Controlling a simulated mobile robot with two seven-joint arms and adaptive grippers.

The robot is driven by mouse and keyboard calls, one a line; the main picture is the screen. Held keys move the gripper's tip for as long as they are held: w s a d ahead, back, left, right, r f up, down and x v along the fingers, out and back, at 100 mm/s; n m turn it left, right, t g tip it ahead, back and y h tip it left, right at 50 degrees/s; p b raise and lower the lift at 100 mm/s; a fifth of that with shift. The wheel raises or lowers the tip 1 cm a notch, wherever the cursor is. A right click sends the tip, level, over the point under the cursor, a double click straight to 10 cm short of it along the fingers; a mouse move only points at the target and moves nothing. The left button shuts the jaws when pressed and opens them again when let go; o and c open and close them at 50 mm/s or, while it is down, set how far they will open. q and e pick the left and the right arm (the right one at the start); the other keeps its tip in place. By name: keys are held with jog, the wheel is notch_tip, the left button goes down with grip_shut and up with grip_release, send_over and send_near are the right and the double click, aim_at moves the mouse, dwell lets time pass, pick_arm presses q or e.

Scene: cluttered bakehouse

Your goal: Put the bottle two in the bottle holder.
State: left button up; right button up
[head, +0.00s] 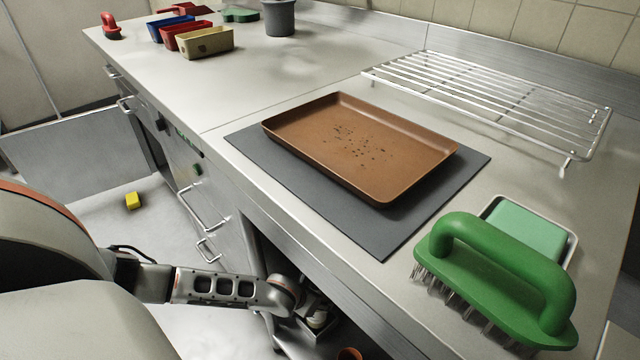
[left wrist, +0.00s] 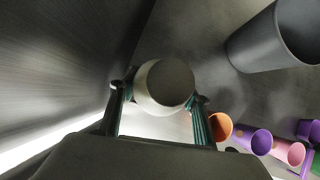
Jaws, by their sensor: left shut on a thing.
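In the left wrist view my left gripper (left wrist: 158,93) is shut on a pale round thing with a grey end face (left wrist: 165,82), one finger on each side. It looks like a bottle seen end-on; no label shows. In the head view my left arm reaches low into the opening under the counter, and a pale thing (head: 318,318) shows small beside its wrist. The fingers are hard to make out there. I cannot identify a bottle holder in either view. My right gripper is not in view.
Inside the cabinet, a large grey bucket (left wrist: 268,45), an orange cup (left wrist: 220,126) and several purple and pink cups stand to the right. On the counter are a brown tray (head: 300,163), a wire rack (head: 480,90) and a green brush (head: 490,275).

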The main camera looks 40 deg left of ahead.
pick_arm(q)
jog(key=f+b, duration=0.1)
jog(key=f, duration=0.3)
jog(key=shift+s+b, duration=0.2)
jog(key=shift+b, duration=0.15)
jog(key=shift+w+r, duration=0.1)
jog(key=shift+w, duration=0.15)
grip_shut()
jog(key=o, duration=1.6)
grip_release()
jog(key=shift+s, duration=0.1)
jog(key=shift+o, duration=0.5)
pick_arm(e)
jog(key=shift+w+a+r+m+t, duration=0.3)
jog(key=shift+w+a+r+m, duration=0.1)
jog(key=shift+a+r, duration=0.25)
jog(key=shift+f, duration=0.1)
